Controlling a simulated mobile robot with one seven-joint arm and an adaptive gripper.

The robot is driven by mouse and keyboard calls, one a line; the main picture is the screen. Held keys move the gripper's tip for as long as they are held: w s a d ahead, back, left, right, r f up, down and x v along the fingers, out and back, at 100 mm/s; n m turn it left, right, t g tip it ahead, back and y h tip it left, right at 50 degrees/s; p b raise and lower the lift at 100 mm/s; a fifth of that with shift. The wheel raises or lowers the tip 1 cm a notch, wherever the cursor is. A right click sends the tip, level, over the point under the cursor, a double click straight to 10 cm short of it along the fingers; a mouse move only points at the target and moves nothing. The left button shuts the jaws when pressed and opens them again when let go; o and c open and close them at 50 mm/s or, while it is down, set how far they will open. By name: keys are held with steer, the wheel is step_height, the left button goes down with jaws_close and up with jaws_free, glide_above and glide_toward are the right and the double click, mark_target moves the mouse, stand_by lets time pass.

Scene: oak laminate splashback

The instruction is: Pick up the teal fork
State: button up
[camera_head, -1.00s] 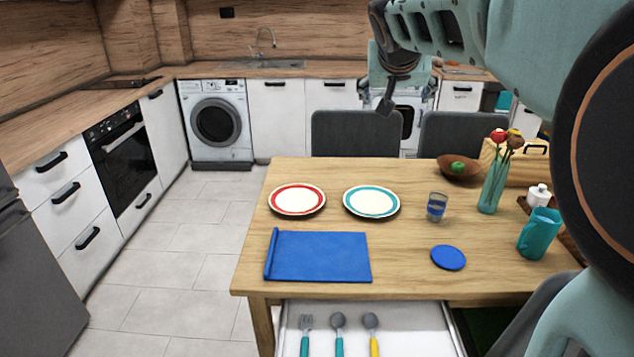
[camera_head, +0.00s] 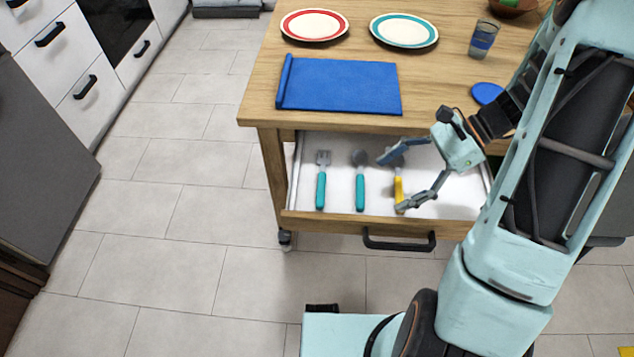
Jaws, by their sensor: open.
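The teal fork (camera_head: 321,182) lies in the open white drawer (camera_head: 302,170) under the table, at the drawer's left side. Its grey tines point away from me and its teal handle points toward the drawer front. A teal-handled spoon (camera_head: 360,184) lies to its right. A yellow-handled spoon (camera_head: 398,186) lies further right, partly hidden by my gripper. My gripper (camera_head: 390,182) is open and empty, with its fingers pointing left over the right part of the drawer. It is apart from the fork.
On the wooden table (camera_head: 260,95) are a blue mat (camera_head: 340,86), a red-rimmed plate (camera_head: 314,25), a teal-rimmed plate (camera_head: 404,31), a glass (camera_head: 484,39) and a blue coaster (camera_head: 487,93). The drawer front has a dark handle (camera_head: 398,242). The tiled floor to the left is clear.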

mark_target(325, 189)
steer(key=a+m+y, duration=0.1)
steer(key=a+f+m+t+y+b, duration=0.1)
steer(key=shift+f+y, duration=0.25)
steer(key=shift+y, duration=0.05)
steer(key=shift+w+a+r+m+t+y+b, duration=0.1)
steer(key=shift+w+a+m+t+y+b, duration=0.35)
steer(key=shift+m+t+y, duration=0.3)
steer(key=b+x, duration=0.3)
steer(key=x, duration=0.7)
steer(key=shift+a, duration=0.3)
steer(key=shift+c, duration=0.7)
steer(key=c, duration=0.7)
